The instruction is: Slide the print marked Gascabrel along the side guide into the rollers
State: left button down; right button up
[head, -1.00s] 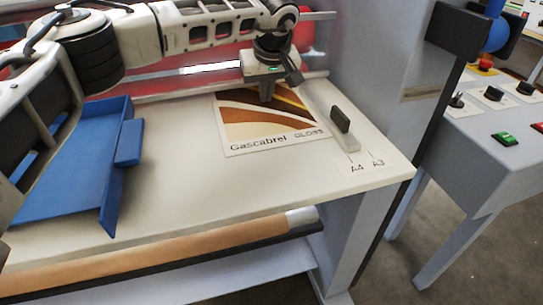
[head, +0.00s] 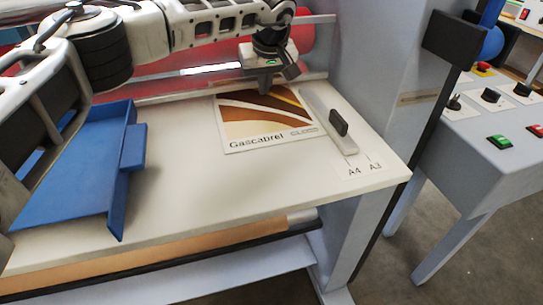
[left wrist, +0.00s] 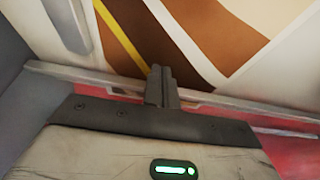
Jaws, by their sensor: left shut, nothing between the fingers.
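The print marked Gascabrel (head: 245,130), with brown, orange and cream bands, lies flat on the pale feed table (head: 180,190). Its marked edge faces me and its far edge is close to the red rollers (head: 215,58). The side guide (head: 320,118), with a black grip, stands just right of the print; it also shows in the left wrist view (left wrist: 68,22). My left gripper (head: 265,88) is shut and empty, pointing down at the print's far part. In the left wrist view its closed fingers (left wrist: 157,76) overlap the print (left wrist: 190,35); I cannot tell whether they touch it. My right gripper is not seen.
A blue tray (head: 130,185) sits on the table's left side. A4 and A3 marks (head: 362,168) are printed near the right front corner. A grey side frame (head: 375,80) bounds the table at right, with a control console (head: 470,160) beyond. The table's middle is clear.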

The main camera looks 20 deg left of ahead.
pick_arm(q)
jog(key=shift+r, duration=0.3)
notch_tip(320, 180, up, 2)
jog(key=shift+r+p, duration=0.15)
jog(key=shift+p, duration=0.85)
jog(key=shift+r, duration=1.3)
